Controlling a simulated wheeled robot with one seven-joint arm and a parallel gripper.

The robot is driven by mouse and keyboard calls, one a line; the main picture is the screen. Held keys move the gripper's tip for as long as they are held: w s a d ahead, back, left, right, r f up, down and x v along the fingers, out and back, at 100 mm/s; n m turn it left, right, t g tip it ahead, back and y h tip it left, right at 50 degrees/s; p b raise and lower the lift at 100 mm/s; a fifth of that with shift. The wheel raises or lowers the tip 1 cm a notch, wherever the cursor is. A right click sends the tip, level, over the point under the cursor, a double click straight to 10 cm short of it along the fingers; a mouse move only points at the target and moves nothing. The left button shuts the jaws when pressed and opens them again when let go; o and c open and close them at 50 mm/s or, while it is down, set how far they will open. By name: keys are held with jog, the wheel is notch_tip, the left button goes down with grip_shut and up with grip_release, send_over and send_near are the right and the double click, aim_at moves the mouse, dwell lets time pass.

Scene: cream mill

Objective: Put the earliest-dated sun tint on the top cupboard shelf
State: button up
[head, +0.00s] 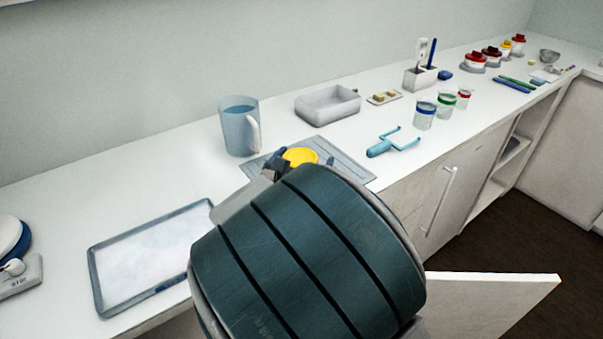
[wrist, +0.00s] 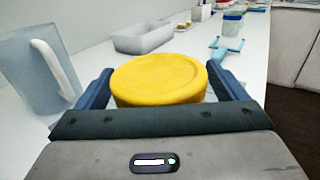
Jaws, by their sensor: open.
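A yellow round-lidded container (head: 300,156), which may be a sun tint, stands on a grey mat (head: 350,171) on the counter. It also shows large in the wrist view (wrist: 160,80). My gripper (wrist: 162,88) is open with a blue finger on either side of it. I cannot tell whether the fingers touch it. No date on it is readable. Further pots with red lids (head: 475,62) and a yellow-lidded pot (head: 505,47) stand at the far end, too small to read. A cupboard door (head: 490,300) stands open below the counter; its top shelf is hidden.
A blue jug (head: 239,127) stands left of the container, with a grey tray (head: 327,104) behind. A blue-handled tool (head: 391,144) and small jars (head: 425,113) lie to the right. A framed flat tray (head: 150,258) lies at left front. Open shelves (head: 512,152) show under the far counter.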

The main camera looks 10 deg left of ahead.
jog(key=c, duration=1.2)
jog(key=shift+c, duration=0.5)
jog(key=shift+r, duration=0.1)
